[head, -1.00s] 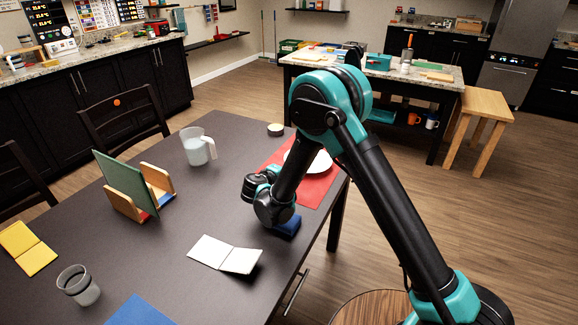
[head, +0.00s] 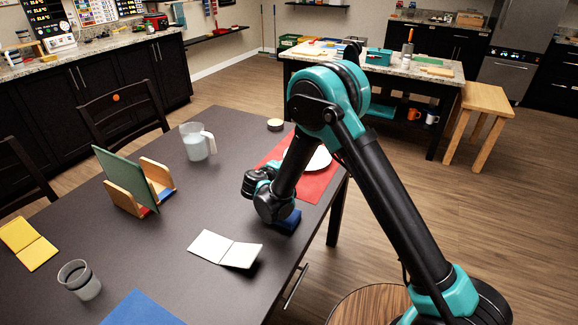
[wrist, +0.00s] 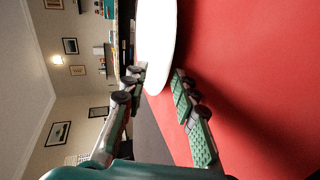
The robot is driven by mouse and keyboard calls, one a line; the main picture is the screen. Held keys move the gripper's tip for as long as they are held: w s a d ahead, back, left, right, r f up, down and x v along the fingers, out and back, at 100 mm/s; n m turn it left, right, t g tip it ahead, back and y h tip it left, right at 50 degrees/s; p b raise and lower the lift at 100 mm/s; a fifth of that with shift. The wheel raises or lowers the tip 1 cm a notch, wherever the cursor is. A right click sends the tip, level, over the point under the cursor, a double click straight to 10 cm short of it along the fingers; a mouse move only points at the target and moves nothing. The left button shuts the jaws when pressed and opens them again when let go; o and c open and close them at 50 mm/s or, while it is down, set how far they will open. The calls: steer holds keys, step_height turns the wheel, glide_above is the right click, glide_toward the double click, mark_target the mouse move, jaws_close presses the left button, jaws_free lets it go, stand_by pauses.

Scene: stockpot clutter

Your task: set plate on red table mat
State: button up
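The red table mat (head: 318,188) lies on the dark table's right edge, and it fills the right of the wrist view (wrist: 255,45). The white plate (head: 320,158) is over the mat, partly hidden by my arm in the head view. In the wrist view the plate (wrist: 156,40) shows as a narrow white oval, its near rim between my fingertips. My gripper (wrist: 158,78) has its fingers apart, one on each side of the rim. I cannot tell whether either finger touches the plate, or whether the plate rests on the mat.
On the dark table (head: 190,200) are a measuring jug (head: 195,145), a small round tin (head: 275,125), a rack with a green board (head: 125,178), a white open booklet (head: 225,248), a glass (head: 80,280) and a blue item (head: 289,220) near my wrist.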

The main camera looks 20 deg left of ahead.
steer(key=v, duration=1.2)
